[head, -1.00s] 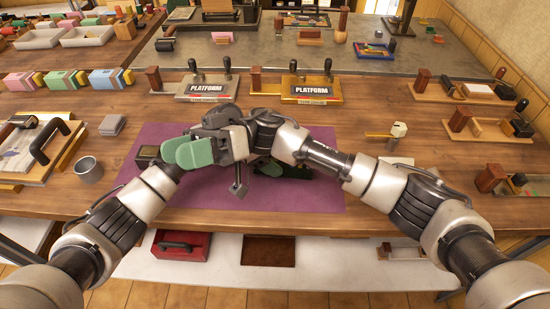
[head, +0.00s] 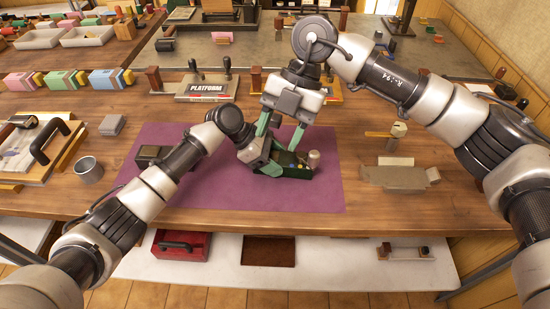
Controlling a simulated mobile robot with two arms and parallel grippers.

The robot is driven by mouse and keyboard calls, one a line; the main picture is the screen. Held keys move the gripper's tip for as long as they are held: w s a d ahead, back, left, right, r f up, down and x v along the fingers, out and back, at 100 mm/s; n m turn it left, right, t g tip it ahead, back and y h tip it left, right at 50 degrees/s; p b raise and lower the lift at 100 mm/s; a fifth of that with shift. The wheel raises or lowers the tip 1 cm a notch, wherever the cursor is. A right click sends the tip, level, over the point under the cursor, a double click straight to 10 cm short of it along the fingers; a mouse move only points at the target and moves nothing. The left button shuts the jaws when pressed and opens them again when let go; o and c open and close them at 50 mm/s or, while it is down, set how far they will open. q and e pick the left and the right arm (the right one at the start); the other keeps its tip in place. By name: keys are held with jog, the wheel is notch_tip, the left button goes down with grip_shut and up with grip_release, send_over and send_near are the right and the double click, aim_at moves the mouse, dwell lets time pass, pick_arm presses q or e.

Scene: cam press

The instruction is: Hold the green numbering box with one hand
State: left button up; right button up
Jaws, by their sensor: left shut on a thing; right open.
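The green numbering box (head: 298,173), a dark green open box with small bits inside, is at the right part of the purple mat. My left gripper (head: 270,168) is shut on its left side, with its green fingers low at the box. My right gripper (head: 281,134) is above it, pointing down. Its green fingers are spread apart, and it is open and empty. A pale cylindrical piece (head: 314,160) stands at the box's right end. The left gripper hides part of the box.
The purple mat (head: 200,190) is mostly bare, with a dark block (head: 152,157) at its left. A metal cup (head: 88,170) stands left of the mat. A grey-tan tray (head: 400,176) lies at the right. Platform plates (head: 206,88) stand behind.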

aim_at(315, 153)
jog(key=w+d+n+t+h, duration=0.2)
jog(key=w+d+t+h, duration=0.25)
jog(key=d, duration=0.35)
jog(key=shift+y, duration=0.25)
jog(key=f, duration=1.2)
jog(key=shift+w+a, duration=0.2)
jog(key=shift+w, duration=0.2)
grip_shut()
